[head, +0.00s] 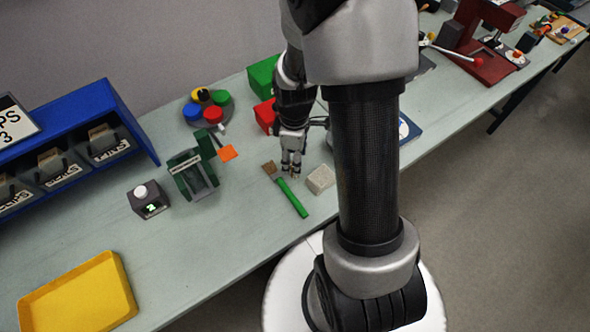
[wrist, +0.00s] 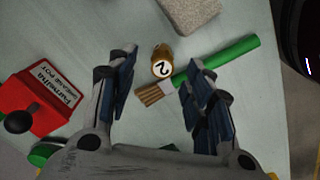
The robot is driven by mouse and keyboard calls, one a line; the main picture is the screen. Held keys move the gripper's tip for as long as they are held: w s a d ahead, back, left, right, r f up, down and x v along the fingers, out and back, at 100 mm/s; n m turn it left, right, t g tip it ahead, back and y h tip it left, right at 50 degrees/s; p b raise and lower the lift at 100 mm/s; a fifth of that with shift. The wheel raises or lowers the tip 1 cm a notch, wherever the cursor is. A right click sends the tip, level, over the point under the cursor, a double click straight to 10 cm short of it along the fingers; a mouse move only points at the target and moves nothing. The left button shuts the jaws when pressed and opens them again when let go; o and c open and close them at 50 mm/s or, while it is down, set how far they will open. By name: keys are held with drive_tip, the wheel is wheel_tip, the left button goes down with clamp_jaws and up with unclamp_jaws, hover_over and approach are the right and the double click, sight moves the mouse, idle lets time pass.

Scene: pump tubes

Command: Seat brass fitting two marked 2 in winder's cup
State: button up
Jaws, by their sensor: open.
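The brass fitting (wrist: 162,60) stands on the bench in the wrist view, its round white face marked 2 turned up towards the camera. My gripper (wrist: 163,66) is open, with one finger to each side of the fitting and clear space between. In the head view my gripper (head: 291,170) points down low over the bench and largely hides the fitting. I cannot tell for sure which machine is the winder. A red machine (head: 490,45) with a red-knobbed lever stands far along the bench, and a smaller wood-based device (head: 553,28) stands past it. No cup is clear.
A green-handled brush (wrist: 215,62) lies right beside the fitting, bristles near it. A pale block (head: 320,178) is close by. A red box with a black knob and sign (wrist: 35,100) is at left. A green stand (head: 193,175) and yellow tray (head: 78,295) stand farther left.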

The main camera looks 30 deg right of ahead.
drive_tip(key=f+b, duration=0.1)
drive_tip(key=f, duration=0.2)
drive_tip(key=shift+s+f, duration=0.15)
drive_tip(key=shift+s, duration=0.05)
drive_tip(key=shift+w+f, duration=0.1)
drive_tip(key=shift+f, duration=0.3)
drive_tip(key=shift+r, duration=0.1)
drive_tip(key=shift+c, duration=0.2)
clamp_jaws()
